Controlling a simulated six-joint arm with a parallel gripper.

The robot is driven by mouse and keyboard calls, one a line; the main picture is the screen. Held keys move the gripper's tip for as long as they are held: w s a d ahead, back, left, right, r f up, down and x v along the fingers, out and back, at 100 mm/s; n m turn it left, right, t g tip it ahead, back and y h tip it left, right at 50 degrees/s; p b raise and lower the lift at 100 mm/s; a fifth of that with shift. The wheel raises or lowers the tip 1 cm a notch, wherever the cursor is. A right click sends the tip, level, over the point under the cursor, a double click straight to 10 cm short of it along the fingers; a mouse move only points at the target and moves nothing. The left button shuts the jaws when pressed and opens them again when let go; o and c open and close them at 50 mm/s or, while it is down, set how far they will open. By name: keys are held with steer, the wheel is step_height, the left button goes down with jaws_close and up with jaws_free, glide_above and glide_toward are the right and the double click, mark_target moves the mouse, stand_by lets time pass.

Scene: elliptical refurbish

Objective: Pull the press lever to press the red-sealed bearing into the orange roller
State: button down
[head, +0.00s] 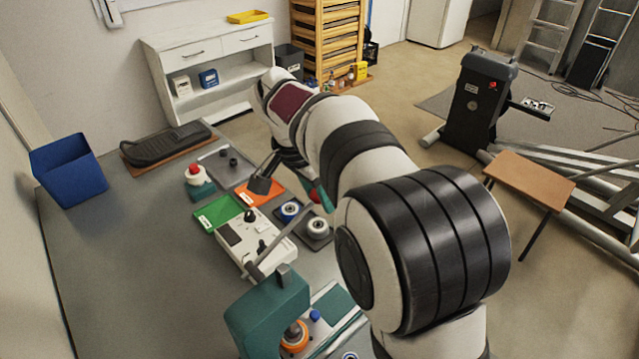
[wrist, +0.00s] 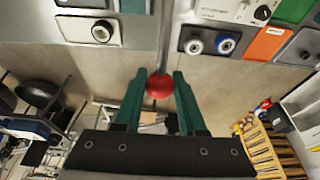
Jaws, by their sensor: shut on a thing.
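The teal press (head: 262,312) stands at the bottom of the head view. Its grey lever (head: 268,262) runs up and right toward my gripper. The lever ends in a red ball knob, seen in the wrist view (wrist: 160,86) between the teal fingers of my gripper (wrist: 160,90). The gripper is shut on this knob; in the head view the arm largely hides it. The orange roller (head: 294,340) sits upright under the press head, with a grey metal part above it. I cannot make out the bearing's red seal.
A grey tray (head: 318,240) holds blue-and-white and white rollers. A white control box (head: 243,252), a green mat (head: 218,213) and an orange mat (head: 270,196) lie on the bench. A blue bin (head: 68,168) stands at the far left. The left part of the bench is clear.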

steer(key=shift+x, duration=0.75)
steer(key=shift+w+d, duration=0.1)
steer(key=shift+x, duration=1.4)
steer(key=shift+f, duration=1.7)
steer(key=shift+f, duration=1.6)
